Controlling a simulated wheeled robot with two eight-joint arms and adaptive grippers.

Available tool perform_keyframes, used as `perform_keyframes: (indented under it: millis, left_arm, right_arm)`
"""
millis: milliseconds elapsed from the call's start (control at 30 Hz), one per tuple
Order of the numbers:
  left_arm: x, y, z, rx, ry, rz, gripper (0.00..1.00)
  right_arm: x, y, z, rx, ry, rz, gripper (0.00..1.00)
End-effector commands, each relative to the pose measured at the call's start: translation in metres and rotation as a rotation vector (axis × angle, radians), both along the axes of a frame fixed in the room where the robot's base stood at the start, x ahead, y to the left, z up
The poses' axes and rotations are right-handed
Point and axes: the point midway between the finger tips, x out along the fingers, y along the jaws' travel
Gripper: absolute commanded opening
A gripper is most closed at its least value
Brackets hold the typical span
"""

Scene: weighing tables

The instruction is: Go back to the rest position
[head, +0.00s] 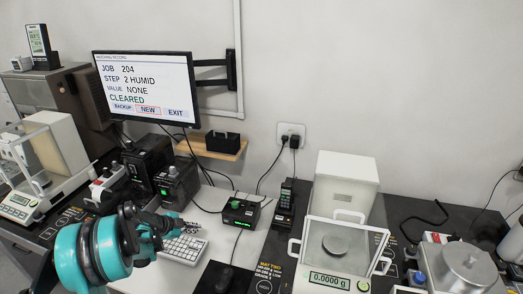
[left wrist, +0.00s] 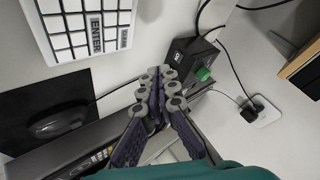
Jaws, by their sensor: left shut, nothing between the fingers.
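My left gripper (head: 190,228) is shut and empty in the head view, above the white desk beside the white keyboard (head: 184,250). Its teal and black arm comes in from the lower left. In the left wrist view the dark, grey-jointed fingers (left wrist: 158,88) lie together with nothing between them. The keyboard also shows there at the upper left (left wrist: 85,25). My right gripper is not in view.
A monitor (head: 146,88) reads "CLEARED". Balances stand at the left (head: 20,206) and right (head: 338,285). Cables cross the desk.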

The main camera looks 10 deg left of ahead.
Motion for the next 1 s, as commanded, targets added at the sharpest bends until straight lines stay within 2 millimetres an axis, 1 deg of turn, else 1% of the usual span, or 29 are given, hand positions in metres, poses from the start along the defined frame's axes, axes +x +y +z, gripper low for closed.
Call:
perform_keyframes:
  millis: [67, 133, 267, 300, 367, 400, 467, 500, 567, 600, 667, 700, 767, 800, 900, 1000]
  left_arm:
    - [-0.002, -0.007, 0.007, -0.007, 0.014, 0.013, 0.0]
    - [-0.006, -0.019, 0.02, -0.024, 0.042, 0.044, 0.0]
    - [-0.023, -0.057, 0.056, -0.07, 0.128, 0.152, 0.0]
    - [-0.032, -0.07, 0.068, -0.086, 0.158, 0.196, 0.0]
    - [-0.046, -0.09, 0.085, -0.109, 0.198, 0.264, 0.0]
    - [-0.057, -0.102, 0.095, -0.124, 0.222, 0.309, 0.0]
    - [-0.074, -0.12, 0.109, -0.146, 0.253, 0.379, 0.0]
    - [-0.086, -0.131, 0.117, -0.161, 0.271, 0.426, 0.0]
    - [-0.106, -0.146, 0.127, -0.183, 0.295, 0.497, 0.0]
    - [-0.119, -0.156, 0.133, -0.198, 0.306, 0.543, 0.0]
    - [-0.14, -0.17, 0.14, -0.223, 0.321, 0.613, 0.0]
    - [-0.154, -0.177, 0.144, -0.24, 0.327, 0.66, 0.0]
    - [-0.175, -0.188, 0.147, -0.265, 0.334, 0.729, 0.0]
    - [-0.189, -0.194, 0.149, -0.284, 0.335, 0.773, 0.0]
    - [-0.223, -0.206, 0.149, -0.335, 0.332, 0.879, 0.0]
    - [-0.249, -0.213, 0.146, -0.384, 0.322, 0.966, 0.0]
  right_arm:
    - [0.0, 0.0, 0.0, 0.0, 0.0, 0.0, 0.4]
    - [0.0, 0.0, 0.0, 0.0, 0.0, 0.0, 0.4]
    - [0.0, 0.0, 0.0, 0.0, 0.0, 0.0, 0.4]
    - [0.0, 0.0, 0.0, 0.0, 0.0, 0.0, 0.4]
    - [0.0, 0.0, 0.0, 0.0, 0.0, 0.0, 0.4]
    - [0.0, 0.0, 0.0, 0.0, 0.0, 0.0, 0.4]
    - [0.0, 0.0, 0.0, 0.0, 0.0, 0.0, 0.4]
    - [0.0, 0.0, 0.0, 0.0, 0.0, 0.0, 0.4]
    - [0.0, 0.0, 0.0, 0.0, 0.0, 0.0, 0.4]
    - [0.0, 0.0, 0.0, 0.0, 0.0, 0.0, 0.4]
    - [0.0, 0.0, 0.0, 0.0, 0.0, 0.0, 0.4]
    - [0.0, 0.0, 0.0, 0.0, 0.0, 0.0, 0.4]
    - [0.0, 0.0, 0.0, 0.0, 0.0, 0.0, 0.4]
    - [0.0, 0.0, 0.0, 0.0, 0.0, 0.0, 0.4]
    - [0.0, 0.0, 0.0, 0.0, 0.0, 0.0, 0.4]
    - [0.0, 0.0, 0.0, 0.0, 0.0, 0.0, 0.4]
